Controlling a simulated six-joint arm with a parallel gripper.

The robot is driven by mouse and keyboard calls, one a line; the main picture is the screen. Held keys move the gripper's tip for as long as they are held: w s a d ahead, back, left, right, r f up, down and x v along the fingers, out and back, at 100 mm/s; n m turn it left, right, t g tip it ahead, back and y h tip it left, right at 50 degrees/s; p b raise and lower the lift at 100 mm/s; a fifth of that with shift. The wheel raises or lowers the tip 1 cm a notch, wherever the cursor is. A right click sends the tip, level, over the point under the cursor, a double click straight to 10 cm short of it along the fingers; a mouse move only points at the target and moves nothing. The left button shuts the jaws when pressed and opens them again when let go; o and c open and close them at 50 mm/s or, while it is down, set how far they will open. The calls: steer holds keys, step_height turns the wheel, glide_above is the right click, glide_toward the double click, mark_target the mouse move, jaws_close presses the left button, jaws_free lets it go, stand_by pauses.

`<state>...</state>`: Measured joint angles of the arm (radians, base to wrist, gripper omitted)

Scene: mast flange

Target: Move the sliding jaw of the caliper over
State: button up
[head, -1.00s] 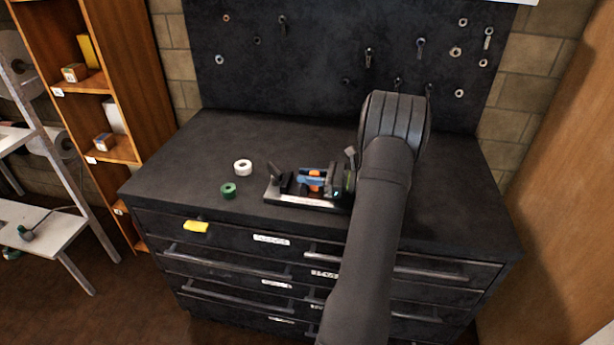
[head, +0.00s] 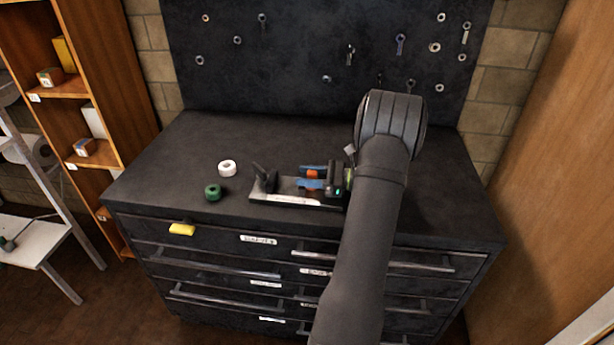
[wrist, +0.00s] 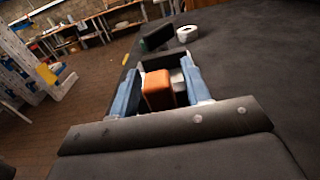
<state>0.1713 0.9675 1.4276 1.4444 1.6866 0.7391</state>
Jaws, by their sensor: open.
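The caliper's dark base with a pale front edge (head: 284,199) lies on the bench top, with a dark upright piece (head: 264,180) at its left end. An orange block (head: 313,174), probably the sliding jaw, stands further right on it. My gripper (head: 311,178) reaches in from the right, with one blue finger behind the block and one in front. In the wrist view the orange block (wrist: 157,90) stands between the open blue fingers, with a small grey-white piece beside it. Whether either finger touches the block is unclear. My arm hides the caliper's right end.
A white ring (head: 227,168) and a green ring (head: 212,192) lie left of the caliper. A yellow piece (head: 182,229) shows at the front left edge. A dark board with hanging tools (head: 330,50) stands behind. The left bench top is otherwise clear.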

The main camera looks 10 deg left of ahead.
steer(key=d, duration=1.7)
steer(key=shift+d, duration=0.2)
steer(key=shift+a, duration=0.1)
steer(key=a, duration=1.8)
steer(key=shift+a, duration=0.35)
steer(key=shift+o, duration=0.5)
